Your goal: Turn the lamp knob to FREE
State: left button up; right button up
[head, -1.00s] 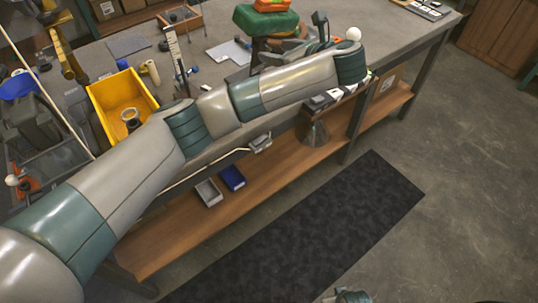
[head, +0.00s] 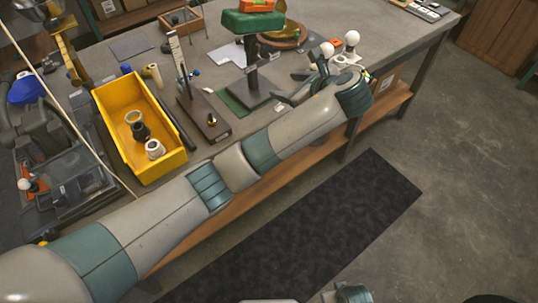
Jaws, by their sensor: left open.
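My left gripper (head: 302,76) is open with nothing between its fingers, above the front right part of the bench. Two white bulbs (head: 352,38) (head: 327,48) show just past my wrist, close to its fingers; whether it touches anything there is unclear. A round wooden base with an amber part (head: 285,36) stands behind the gripper. I cannot make out the lamp knob or its FREE mark; my wrist may hide it.
A yellow bin (head: 171,165) with several ring-like parts stands at the left. A dark stand with a pale upright scale (head: 176,52) and a green-topped post (head: 251,55) rise from the bench (head: 330,15). A dark mat (head: 370,195) lies on the floor.

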pick_arm(q)
jog(key=s+a+f+n+g+h, duration=0.2)
jog(key=s+f+n, duration=0.1)
jog(key=f, duration=0.7)
jog(key=s+a+f+n+g+h, duration=0.1)
jog(key=s+a+f+n, duration=0.2)
jog(key=f, duration=0.7)
jog(key=shift+s+n+g+h, duration=0.4)
jog(key=shift+s+n, duration=0.1)
jog(key=shift+s, duration=0.65)
jog(key=shift+a+b, duration=0.1)
jog(key=shift+b, duration=0.2)
